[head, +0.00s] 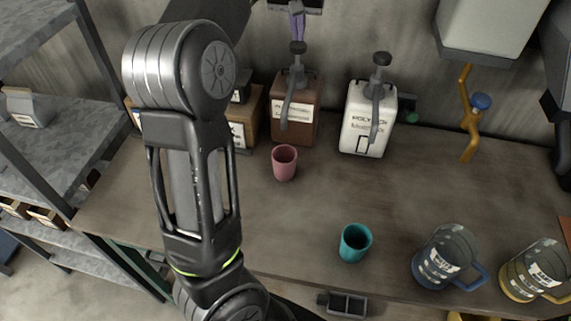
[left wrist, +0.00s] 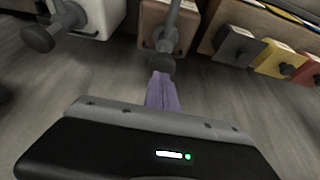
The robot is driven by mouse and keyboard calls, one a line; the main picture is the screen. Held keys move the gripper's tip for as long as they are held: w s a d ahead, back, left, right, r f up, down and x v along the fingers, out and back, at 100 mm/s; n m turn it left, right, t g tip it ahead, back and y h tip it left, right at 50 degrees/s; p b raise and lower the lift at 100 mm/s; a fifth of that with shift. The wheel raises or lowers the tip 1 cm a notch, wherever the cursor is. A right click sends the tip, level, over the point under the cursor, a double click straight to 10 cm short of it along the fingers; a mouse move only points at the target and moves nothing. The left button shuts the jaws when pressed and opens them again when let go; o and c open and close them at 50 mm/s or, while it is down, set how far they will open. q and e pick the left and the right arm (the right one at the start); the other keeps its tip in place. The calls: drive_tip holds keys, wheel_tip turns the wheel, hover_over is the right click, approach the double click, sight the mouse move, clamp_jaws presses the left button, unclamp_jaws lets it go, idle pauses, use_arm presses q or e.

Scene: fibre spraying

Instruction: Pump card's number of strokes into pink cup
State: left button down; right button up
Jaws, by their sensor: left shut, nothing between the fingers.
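A pink cup (head: 284,163) stands upright on the bench, just in front of a brown pump dispenser (head: 306,107). The brown dispenser's dark spout points down toward the cup's side. My left gripper (head: 298,36) has purple fingers, shut and empty, just above the brown dispenser's pump head (head: 298,48). In the left wrist view the fingers (left wrist: 162,88) are together, with their tips close to that pump head (left wrist: 162,63); I cannot tell whether they touch. A white pump dispenser (head: 362,132) stands to the right. I cannot make out a card with a number. My right gripper is not in view.
A teal cup (head: 355,242) stands nearer the front edge. Two clear mugs (head: 446,258) (head: 533,268) stand at the right. A yellow fixture with a blue knob (head: 481,102) is on the wall side. Metal shelves (head: 60,150) are at left.

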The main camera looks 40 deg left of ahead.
sight(298, 45)
use_arm(q)
drive_tip(key=shift+f+b, duration=1.35)
drive_tip(key=shift+f, duration=0.6)
drive_tip(key=shift+r+p, duration=2.05)
drive_tip(key=shift+r, duration=0.15)
drive_tip(key=shift+f, duration=0.2)
